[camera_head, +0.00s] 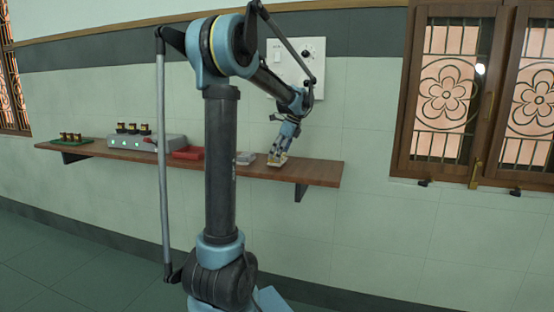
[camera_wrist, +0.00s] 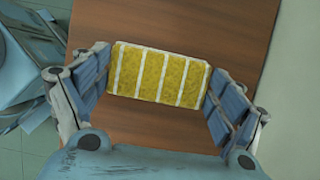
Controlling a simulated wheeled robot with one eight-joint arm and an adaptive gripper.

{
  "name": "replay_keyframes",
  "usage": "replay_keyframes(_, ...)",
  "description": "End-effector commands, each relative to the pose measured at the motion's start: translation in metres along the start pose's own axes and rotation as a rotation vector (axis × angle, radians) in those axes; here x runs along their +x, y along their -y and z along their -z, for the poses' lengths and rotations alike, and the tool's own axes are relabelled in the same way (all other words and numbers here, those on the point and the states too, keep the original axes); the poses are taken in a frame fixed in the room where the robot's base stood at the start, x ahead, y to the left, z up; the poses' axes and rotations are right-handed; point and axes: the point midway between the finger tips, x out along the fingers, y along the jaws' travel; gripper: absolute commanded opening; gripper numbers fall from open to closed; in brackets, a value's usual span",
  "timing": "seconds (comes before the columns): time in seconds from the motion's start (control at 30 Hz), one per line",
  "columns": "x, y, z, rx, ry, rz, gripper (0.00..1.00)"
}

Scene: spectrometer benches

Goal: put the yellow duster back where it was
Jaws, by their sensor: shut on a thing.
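The yellow duster (camera_wrist: 159,76) is a flat rectangle with white stripes. In the wrist view it sits between the two finger pads of my gripper (camera_wrist: 157,90), with a pad at each short end. In the head view the duster (camera_head: 277,160) is a small pale shape at my gripper (camera_head: 281,152), over the right part of the wooden shelf (camera_head: 318,172). My gripper is shut on it. The duster is at or just above the shelf top; I cannot tell whether it touches.
Left along the shelf are a clear small box (camera_head: 246,158), a red tray (camera_head: 188,153), a grey device (camera_head: 130,143) with several dark pieces on top, and a green board (camera_head: 64,144) with similar pieces. A white switch panel (camera_head: 297,66) hangs above. The shelf's right end is bare.

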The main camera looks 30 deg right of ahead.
Motion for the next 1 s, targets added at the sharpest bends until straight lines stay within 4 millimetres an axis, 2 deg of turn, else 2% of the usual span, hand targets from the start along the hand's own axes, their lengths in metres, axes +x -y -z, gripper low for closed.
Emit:
replay_keyframes(0.07, 0.009, 0.0, 0.004, 0.0, 0.0, 0.0, 0.62)
replay_keyframes(0.17, 0.013, 0.0, 0.005, 0.0, 0.0, 0.0, 0.54)
replay_keyframes(0.3, 0.013, 0.0, 0.006, 0.0, -0.001, 0.0, 0.54)
replay_keyframes(0.33, 0.013, 0.0, 0.006, 0.0, -0.001, -0.001, 0.95)
replay_keyframes(0.37, 0.013, 0.0, 0.006, 0.0, -0.001, -0.001, 1.0)
replay_keyframes(0.8, 0.011, 0.0, 0.006, 0.001, 0.0, 0.0, 1.0)
replay_keyframes(1.0, -0.007, 0.0, 0.006, 0.002, 0.0, 0.001, 1.0)
